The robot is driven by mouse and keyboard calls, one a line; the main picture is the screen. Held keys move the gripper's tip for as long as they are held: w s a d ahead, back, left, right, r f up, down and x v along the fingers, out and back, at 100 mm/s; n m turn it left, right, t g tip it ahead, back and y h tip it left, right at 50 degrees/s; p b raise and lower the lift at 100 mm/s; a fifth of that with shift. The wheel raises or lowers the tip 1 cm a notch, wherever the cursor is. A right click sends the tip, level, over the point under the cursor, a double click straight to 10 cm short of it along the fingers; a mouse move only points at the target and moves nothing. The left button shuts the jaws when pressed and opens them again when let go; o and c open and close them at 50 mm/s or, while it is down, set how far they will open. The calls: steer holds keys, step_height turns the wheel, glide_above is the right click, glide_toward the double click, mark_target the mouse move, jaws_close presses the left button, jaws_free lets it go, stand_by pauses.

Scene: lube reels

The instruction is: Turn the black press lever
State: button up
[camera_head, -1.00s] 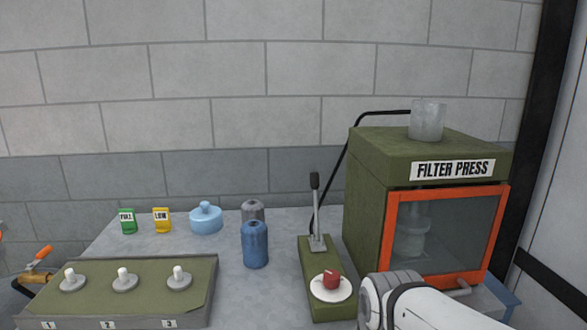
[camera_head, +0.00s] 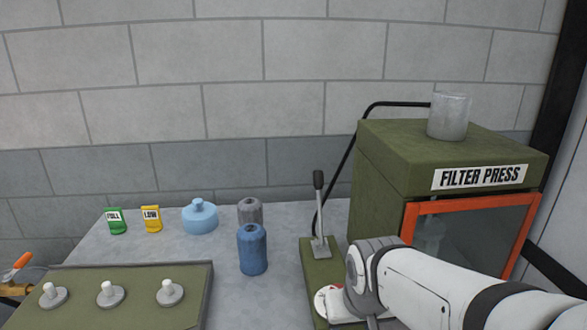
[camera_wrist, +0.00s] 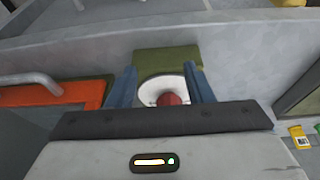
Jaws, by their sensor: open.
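The press lever (camera_head: 319,212) has a grey metal shaft and a black grip. It stands nearly upright on the back of a narrow green base (camera_head: 315,262), left of the filter press. A red knob on a white dial sits at the front of this base. In the wrist view the red knob (camera_wrist: 169,98) and white dial (camera_wrist: 160,87) lie between the blue fingers of my gripper (camera_wrist: 162,78). My gripper is open, and I cannot tell whether it touches the knob. The lever is not visible in the wrist view. In the head view my arm hides most of the dial.
The green filter press (camera_head: 383,180) with an orange-framed glass door (camera_head: 480,240) stands right of the base. Blue (camera_head: 252,250) and grey (camera_head: 250,212) bottles stand left of the lever. A green panel (camera_head: 130,285) with white knobs is at front left. A black hose runs behind the lever.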

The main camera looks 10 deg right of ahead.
steer(key=shift+t, duration=0.5)
steer(key=w+r, duration=0.1)
steer(key=w+r+p, duration=0.1)
steer(key=r+p, duration=0.1)
steer(key=shift+w+d+r, duration=0.3)
steer(key=shift+w+r, duration=0.05)
steer(key=shift+w, duration=0.05)
steer(key=w+d+r+t, duration=0.25)
steer(key=w+t, duration=0.35)
steer(key=w, duration=0.9)
steer(key=t+y+p, duration=0.2)
steer(key=t+y, duration=0.1)
steer(key=t, duration=0.3)
glide_toward(316, 177)
steer(key=shift+n, duration=0.4)
steer(key=w+f, duration=0.3)
steer(key=w, duration=0.1)
steer(key=shift+d, duration=0.3)
steer(key=shift+w+a+r+t+y, duration=0.25)
steer(key=shift+w+r+t+y, duration=0.05)
steer(key=shift+w+r+t, duration=0.2)
steer(key=w, duration=0.2)
steer(key=w+a+p, duration=0.1)
steer(key=w, duration=0.2)
steer(key=w+p, duration=0.1)
steer(key=w, duration=0.1)
steer(key=shift+w+a, duration=0.15)
steer(key=shift+a, duration=0.05)
steer(key=shift+c, duration=0.5)
